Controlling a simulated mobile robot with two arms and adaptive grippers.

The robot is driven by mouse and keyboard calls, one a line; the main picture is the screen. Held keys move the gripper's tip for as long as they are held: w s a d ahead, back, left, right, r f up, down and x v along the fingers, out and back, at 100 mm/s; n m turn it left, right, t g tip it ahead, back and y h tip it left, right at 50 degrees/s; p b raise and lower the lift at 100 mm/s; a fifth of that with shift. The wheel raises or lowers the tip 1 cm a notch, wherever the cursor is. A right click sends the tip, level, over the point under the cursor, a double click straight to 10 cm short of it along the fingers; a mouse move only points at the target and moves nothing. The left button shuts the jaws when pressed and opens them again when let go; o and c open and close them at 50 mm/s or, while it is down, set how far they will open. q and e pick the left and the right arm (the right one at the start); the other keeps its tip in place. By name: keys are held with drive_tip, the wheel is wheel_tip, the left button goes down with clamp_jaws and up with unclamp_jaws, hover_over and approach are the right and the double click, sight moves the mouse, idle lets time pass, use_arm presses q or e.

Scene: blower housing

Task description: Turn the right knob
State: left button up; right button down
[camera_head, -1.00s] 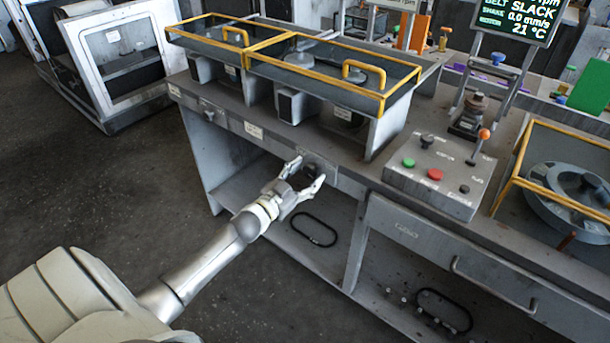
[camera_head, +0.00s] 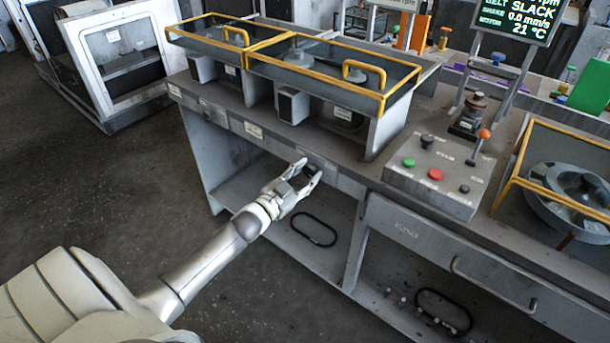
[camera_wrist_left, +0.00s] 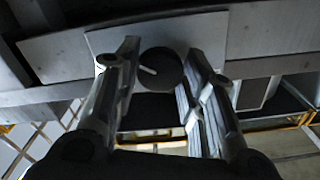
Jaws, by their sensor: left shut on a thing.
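The right knob (camera_head: 309,172) is a dark round knob on a pale plate on the front edge of the workbench. In the left wrist view the knob (camera_wrist_left: 161,72) shows its dark face, with a short white mark pointing to the left of the picture. My left gripper (camera_head: 308,169) reaches it from the front. Its two fingers (camera_wrist_left: 160,60) stand on either side of the knob and are shut on it. In the head view the fingers partly hide the knob. My right gripper is not in view.
A left knob (camera_head: 206,104) sits further left on the same edge. Yellow-framed covers (camera_head: 247,66) stand above the bench. A control box (camera_head: 437,173) with buttons and a lever is to the right. Below are a drawer handle (camera_head: 492,286) and an open lower shelf (camera_head: 262,205).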

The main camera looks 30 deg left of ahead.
use_arm(q)
drive_tip(key=m, duration=0.6)
drive_tip(key=shift+m, duration=0.3)
idle(0.5)
drive_tip(key=o, duration=1)
drive_tip(key=s, duration=1.2)
drive_tip(key=shift+a, duration=0.45)
